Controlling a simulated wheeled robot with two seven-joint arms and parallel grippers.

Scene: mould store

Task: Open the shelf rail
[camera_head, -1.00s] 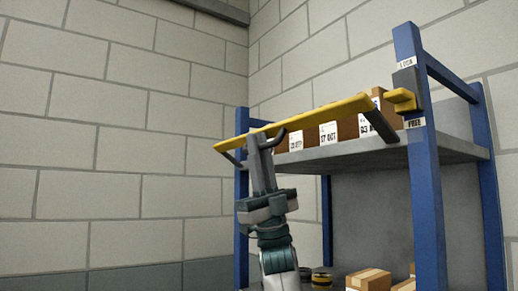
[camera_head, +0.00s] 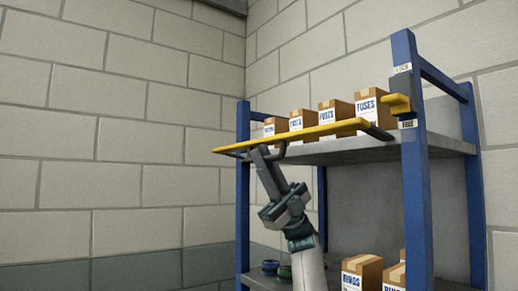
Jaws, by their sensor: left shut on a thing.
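The yellow shelf rail (camera_head: 320,134) runs along the front of the upper shelf, its left end jutting out past the left post. It now sits low, and the boxes show above it. A dark handle (camera_head: 283,151) hangs under its left part. My left gripper (camera_head: 262,152) is shut at that handle, below the rail; the fingers hide part of the grip. A short yellow catch (camera_head: 397,104) is on the right front post, apart from the rail's right end. My right gripper is not in view.
Several brown boxes labelled FUSES (camera_head: 370,107) stand on the grey upper shelf (camera_head: 435,146). Blue posts (camera_head: 415,200) frame the rack. Boxes labelled RINGS (camera_head: 361,272) and small round items (camera_head: 270,267) are on the lower shelf. The space left of the rack, before the block wall, is clear.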

